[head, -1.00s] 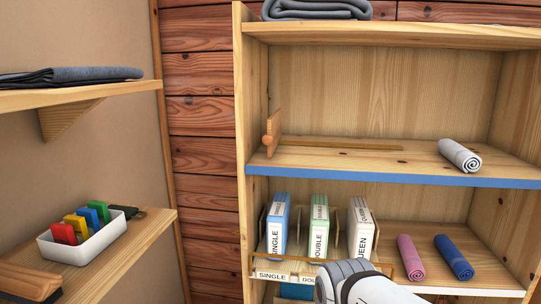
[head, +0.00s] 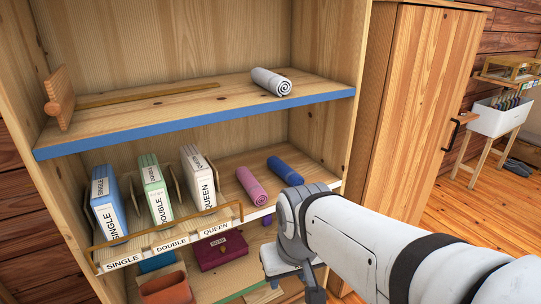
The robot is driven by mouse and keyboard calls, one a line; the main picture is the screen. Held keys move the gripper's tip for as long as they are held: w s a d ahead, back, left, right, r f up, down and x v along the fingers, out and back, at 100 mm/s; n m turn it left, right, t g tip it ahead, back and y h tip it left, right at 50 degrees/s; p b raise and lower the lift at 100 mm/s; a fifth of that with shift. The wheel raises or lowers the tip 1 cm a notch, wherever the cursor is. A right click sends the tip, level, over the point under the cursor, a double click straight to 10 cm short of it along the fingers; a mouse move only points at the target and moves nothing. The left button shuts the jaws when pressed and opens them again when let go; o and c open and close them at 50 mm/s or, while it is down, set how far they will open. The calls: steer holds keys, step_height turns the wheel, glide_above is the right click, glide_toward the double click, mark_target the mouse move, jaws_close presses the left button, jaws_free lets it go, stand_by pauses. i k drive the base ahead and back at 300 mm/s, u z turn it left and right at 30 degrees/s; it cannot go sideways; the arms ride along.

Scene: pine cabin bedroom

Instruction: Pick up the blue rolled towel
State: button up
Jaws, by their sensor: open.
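The blue rolled towel (head: 285,170) lies on the middle shelf of the pine shelving unit, at the right end. A pink rolled towel (head: 252,185) lies just to its left, with a small gap between them. My arm comes in from the right, and my gripper (head: 312,290) hangs low in front of the unit, below and in front of the blue towel and apart from it. The fingers are mostly hidden or cut off at the bottom edge. Nothing shows held in it.
Labelled sheet packs stand behind a low rail (head: 170,238) left of the towels. A white rolled towel (head: 271,82) lies on the blue-edged shelf above (head: 190,122). A dark red box (head: 222,250) and an orange container (head: 166,289) sit below. A wardrobe (head: 420,100) stands to the right.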

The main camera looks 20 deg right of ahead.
mark_target(292, 178)
steer(key=z, duration=0.05)
steer(key=k, duration=1.25)
steer(key=u, duration=0.5)
steer(key=i, duration=1.45)
steer(key=z, duration=0.7)
steer(key=i, duration=0.75)
steer(key=z, duration=0.5)
